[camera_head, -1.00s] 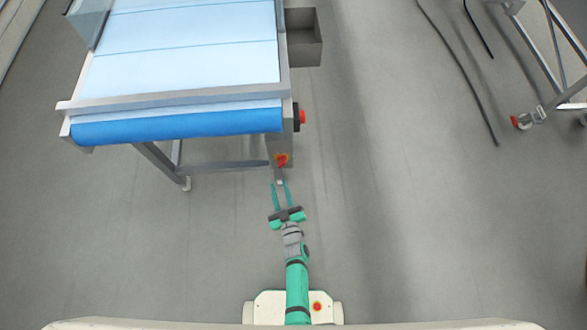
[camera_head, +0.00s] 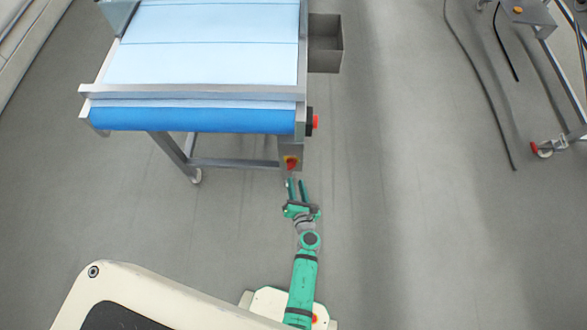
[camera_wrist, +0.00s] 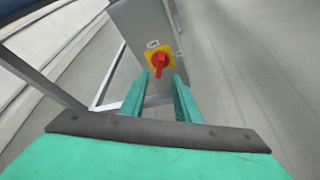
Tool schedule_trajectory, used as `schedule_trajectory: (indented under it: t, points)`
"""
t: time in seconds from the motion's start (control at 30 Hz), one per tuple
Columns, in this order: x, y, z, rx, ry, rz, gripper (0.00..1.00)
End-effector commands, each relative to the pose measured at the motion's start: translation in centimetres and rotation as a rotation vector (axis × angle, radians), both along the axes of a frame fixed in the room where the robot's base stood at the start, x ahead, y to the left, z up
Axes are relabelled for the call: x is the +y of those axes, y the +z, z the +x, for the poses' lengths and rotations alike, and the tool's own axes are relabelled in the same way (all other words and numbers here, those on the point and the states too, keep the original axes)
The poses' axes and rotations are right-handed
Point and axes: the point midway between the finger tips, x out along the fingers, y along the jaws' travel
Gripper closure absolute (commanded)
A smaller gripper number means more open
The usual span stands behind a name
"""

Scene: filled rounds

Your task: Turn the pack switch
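The pack switch (camera_wrist: 159,62) is a red rotary knob on a yellow plate, fixed to a grey box (camera_wrist: 140,25). In the head view the switch (camera_head: 291,162) sits low on the box under the conveyor's right front corner. My gripper (camera_head: 297,184) is just in front of it, pointing at it. In the wrist view my two green fingers (camera_wrist: 158,92) are apart with nothing between them. The knob shows just beyond the gap between the fingertips; I see no clear contact. The knob's handle looks roughly upright in the wrist view.
The conveyor (camera_head: 200,118) with a blue belt end stands above and left of the switch. A red button (camera_head: 315,122) sits on its side, and a grey bin (camera_head: 326,45) hangs at its right. Dark cables (camera_head: 480,90) lie on the floor at right. The floor between is clear.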

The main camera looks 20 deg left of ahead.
Motion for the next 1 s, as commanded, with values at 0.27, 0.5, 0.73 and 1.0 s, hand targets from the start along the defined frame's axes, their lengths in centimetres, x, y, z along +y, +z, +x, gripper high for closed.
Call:
schedule_trajectory:
  t: [0.27,0.5,0.73,1.0]
  points:
    - [2.0,-1.5,4.2,0.0,-0.004,0.003,0.71]
    - [3.5,-2.5,6.6,0.001,-0.001,0.004,0.71]
    - [4.1,-2.9,7.2,0.001,0.004,0.003,0.71]
    - [4.2,-2.9,7.2,0.001,0.004,0.004,0.81]
